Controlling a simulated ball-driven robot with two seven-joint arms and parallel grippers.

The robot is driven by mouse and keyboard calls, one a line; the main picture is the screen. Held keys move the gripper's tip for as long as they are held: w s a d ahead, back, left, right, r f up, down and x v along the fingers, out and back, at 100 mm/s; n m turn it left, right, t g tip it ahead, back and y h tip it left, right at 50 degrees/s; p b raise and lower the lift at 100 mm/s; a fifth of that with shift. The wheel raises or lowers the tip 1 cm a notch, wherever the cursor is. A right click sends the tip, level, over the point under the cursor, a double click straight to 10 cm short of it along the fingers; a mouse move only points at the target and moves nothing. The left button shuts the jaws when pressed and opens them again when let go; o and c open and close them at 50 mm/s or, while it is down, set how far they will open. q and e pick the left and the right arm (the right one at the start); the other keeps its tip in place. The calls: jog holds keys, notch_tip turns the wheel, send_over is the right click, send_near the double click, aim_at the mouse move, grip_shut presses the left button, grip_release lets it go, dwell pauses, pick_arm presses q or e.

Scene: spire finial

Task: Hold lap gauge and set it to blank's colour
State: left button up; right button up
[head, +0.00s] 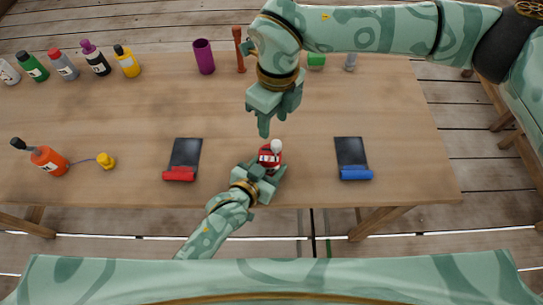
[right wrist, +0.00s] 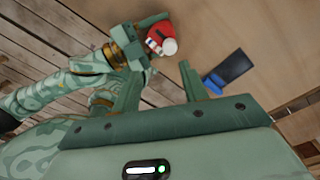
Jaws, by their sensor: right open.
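A small red piece with white markings and a white ball knob (head: 269,157) is at the front middle of the table; it looks like the lap gauge. My left gripper (head: 266,172) is closed around its lower part. The piece also shows in the right wrist view (right wrist: 159,35), held in my left gripper. My right gripper (head: 272,130) is open and empty, just behind and above the knob, fingers pointing down. Its fingers show apart in the right wrist view (right wrist: 158,82). I cannot tell which thing is the blank.
A dark pad with a red edge (head: 184,160) lies to the left, one with a blue edge (head: 352,158) to the right. An orange bottle (head: 48,160) and a yellow piece (head: 106,161) stand at left. Several bottles, a purple cup (head: 203,57) and a brown tool (head: 239,50) line the back.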

jog(key=s+a+f+m+g+y, duration=0.2)
jog(key=s+a+g+y, duration=0.1)
jog(key=s, duration=0.1)
jog(key=m+t+y, duration=0.9)
jog(key=m+y, duration=0.4)
jog(key=m, duration=1.7)
send_near(277, 143)
jog(key=x, duration=0.6)
jog(key=f+x, duration=0.1)
jog(key=x, duration=0.3)
